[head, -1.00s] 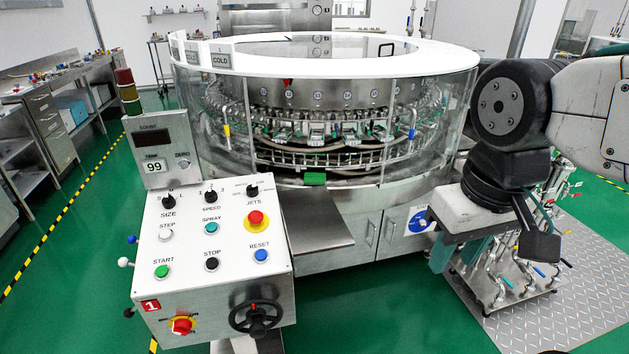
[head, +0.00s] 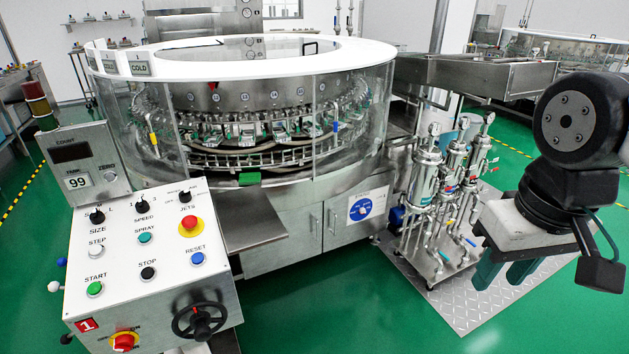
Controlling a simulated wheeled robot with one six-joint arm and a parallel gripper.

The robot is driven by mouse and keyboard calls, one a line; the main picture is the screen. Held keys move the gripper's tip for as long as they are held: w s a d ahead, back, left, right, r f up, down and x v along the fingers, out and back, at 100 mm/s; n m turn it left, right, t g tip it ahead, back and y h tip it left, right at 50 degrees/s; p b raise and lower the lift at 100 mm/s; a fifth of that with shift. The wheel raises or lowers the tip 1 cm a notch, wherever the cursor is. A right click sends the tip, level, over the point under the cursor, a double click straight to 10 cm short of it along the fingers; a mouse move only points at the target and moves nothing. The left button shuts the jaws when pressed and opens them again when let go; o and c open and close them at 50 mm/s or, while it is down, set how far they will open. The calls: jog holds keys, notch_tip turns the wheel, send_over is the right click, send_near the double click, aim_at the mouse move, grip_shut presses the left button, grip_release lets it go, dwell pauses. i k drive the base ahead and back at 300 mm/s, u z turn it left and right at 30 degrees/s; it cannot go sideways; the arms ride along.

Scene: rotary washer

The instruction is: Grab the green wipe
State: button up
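A small green wipe (head: 249,179) lies at the front lower rim of the round washer (head: 285,190), just above the steel shelf (head: 250,232). It looks like a flat green block from here. My gripper (head: 502,279) is at the right of the picture, well apart from the wipe and in front of the floor plate. Its two teal fingers point down with a gap between them, and nothing shows between them.
The white control panel (head: 150,240) with buttons and a black handwheel stands at front left. Steel filter canisters (head: 425,185) stand on a metal floor plate (head: 470,305) right of the washer. Green floor is clear between panel and plate.

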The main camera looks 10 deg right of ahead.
aim_at(250, 178)
jog(key=z, duration=0.65)
jog(key=k, duration=0.95)
jog(key=z, duration=0.8)
jog(key=i, duration=1.2)
jog(key=u, duration=0.45)
jog(key=i, duration=0.8)
jog(key=u, duration=1.35)
jog(key=i, duration=0.7)
jog(key=u, duration=0.8)
